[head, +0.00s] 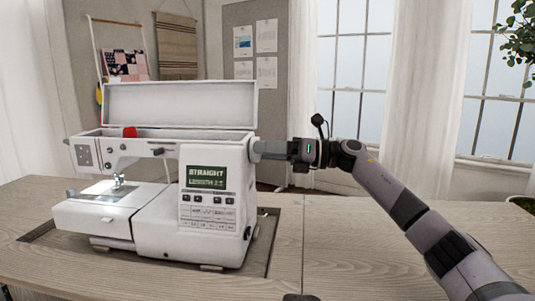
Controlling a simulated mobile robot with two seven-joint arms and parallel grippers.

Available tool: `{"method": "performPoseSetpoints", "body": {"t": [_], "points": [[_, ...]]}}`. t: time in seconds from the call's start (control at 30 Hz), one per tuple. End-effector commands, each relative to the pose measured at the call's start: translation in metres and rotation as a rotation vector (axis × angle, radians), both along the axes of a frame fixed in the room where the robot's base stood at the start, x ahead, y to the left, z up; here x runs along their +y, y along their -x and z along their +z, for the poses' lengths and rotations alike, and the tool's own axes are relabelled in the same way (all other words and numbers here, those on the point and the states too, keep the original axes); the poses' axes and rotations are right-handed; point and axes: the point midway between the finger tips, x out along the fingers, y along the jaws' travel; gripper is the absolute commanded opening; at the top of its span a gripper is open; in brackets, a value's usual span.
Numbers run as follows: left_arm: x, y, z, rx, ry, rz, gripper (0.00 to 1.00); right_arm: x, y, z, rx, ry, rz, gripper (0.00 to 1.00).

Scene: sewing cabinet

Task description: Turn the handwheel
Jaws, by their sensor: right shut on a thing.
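The white sewing machine (160,225) stands on the wooden table, with its lid open. The handwheel (254,149) is at the upper right end of the machine, and only a narrow part of it shows beside my fingers. My right gripper (264,150) comes in from the right and is shut on the handwheel. The fingers cover most of the wheel, so its turn angle cannot be seen. My left gripper is out of view.
The open lid (180,104) stands up behind the machine top, and a red spool (130,132) sits in the top compartment. The table (350,235) is clear to the right of the machine. Windows and curtains are behind.

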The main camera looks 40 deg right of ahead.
Motion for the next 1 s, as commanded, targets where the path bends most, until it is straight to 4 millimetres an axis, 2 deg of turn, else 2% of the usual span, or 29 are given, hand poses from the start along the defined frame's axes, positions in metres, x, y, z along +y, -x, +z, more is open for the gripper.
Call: {"method": "performPoseSetpoints", "body": {"t": [0.4, 0.43, 0.5, 0.83, 1.0], "points": [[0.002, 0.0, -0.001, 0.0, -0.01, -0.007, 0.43, 0.001, 0.0, -0.001, -0.002, 0.006, 0.002, 0.32], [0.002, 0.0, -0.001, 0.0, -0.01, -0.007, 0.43, 0.001, 0.0, -0.001, -0.002, 0.006, 0.002, 0.65], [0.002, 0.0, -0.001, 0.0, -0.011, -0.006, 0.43, 0.0, 0.0, -0.001, -0.002, 0.006, 0.002, 0.88], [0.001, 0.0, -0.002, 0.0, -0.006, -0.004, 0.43, -0.001, 0.001, -0.001, -0.003, 0.004, 0.0, 0.88], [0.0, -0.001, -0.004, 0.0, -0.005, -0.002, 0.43, -0.011, 0.012, -0.003, 0.001, 0.006, -0.001, 0.88]]}}
